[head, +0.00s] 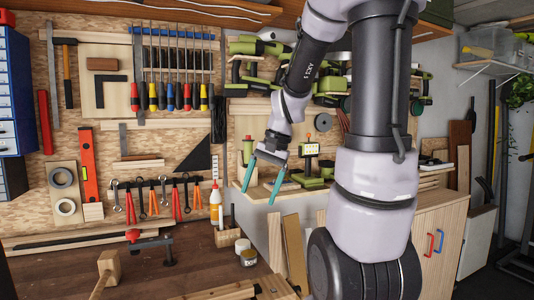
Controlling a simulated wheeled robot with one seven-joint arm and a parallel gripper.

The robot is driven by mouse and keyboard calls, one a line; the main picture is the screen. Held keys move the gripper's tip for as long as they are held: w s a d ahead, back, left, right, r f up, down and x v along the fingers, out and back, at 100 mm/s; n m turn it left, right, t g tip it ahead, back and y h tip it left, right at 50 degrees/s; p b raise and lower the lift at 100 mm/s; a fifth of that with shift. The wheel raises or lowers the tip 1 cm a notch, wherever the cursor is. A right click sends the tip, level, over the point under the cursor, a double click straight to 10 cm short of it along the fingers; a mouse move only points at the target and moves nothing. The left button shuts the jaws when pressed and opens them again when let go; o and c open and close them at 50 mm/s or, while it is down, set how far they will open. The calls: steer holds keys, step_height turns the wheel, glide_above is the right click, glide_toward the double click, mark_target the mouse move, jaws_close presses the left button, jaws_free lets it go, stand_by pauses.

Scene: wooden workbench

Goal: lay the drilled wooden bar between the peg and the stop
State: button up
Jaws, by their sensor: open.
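My gripper (258,196) hangs in the middle of the head view, with its two teal fingers spread apart. Nothing shows between them. It is in the air in front of the back wall, above the level of the bench top. Light wooden strips (228,292) lie on the bench at the bottom edge, cut off by the frame. I cannot tell whether the drilled bar is among them. No drill holes can be made out. The peg and the stop cannot be picked out in this view.
A glue bottle (215,206) stands at the back. Tools hang on the wall. My arm hides much of the right side.

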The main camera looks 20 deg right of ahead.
steer(key=s+a+r+n+t+h, duration=0.1)
steer(key=s+a+r+n+t, duration=0.1)
steer(key=s+r+t, duration=0.3)
steer(key=s+r+n, duration=0.1)
steer(key=s+r, duration=0.3)
steer(key=r, duration=0.2)
steer(key=shift+s+n, duration=0.15)
steer(key=shift+n, duration=0.15)
steer(key=shift+d, duration=0.15)
